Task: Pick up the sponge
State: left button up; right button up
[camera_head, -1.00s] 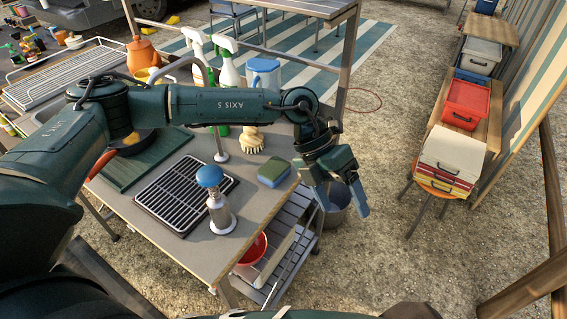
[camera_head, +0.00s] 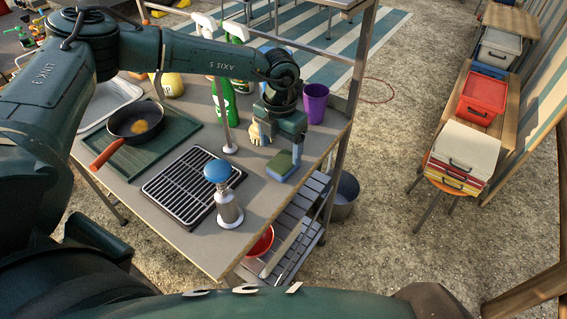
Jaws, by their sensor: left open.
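The sponge (camera_head: 280,168), green on top with a blue side, lies on the right part of the worktop near its edge. My left gripper (camera_head: 284,150) points down right over the sponge, with its jaws open. One finger shows at the sponge's right side; the other finger is mostly hidden. I cannot tell whether the fingers touch the sponge. My right gripper is not in view.
A blue-capped gas canister (camera_head: 227,200) and a black grill grate (camera_head: 190,185) stand left of the sponge. A scrub brush (camera_head: 257,133), green bottle (camera_head: 222,100) and purple cup (camera_head: 315,103) are behind it. A pan (camera_head: 135,121) sits on a green board (camera_head: 160,150).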

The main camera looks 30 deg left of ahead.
aim_at(283, 161)
pick_arm(q)
jog(key=f, duration=0.3)
jog(key=f+p, duration=0.1)
jog(key=shift+w+d+f, duration=0.15)
jog(key=shift+d+f, duration=0.1)
jog(key=shift+d, duration=0.1)
jog(key=shift+f, duration=0.35)
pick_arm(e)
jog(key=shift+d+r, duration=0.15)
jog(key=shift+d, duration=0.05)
pick_arm(q)
jog(key=shift+c, duration=0.2)
jog(key=c, duration=1)
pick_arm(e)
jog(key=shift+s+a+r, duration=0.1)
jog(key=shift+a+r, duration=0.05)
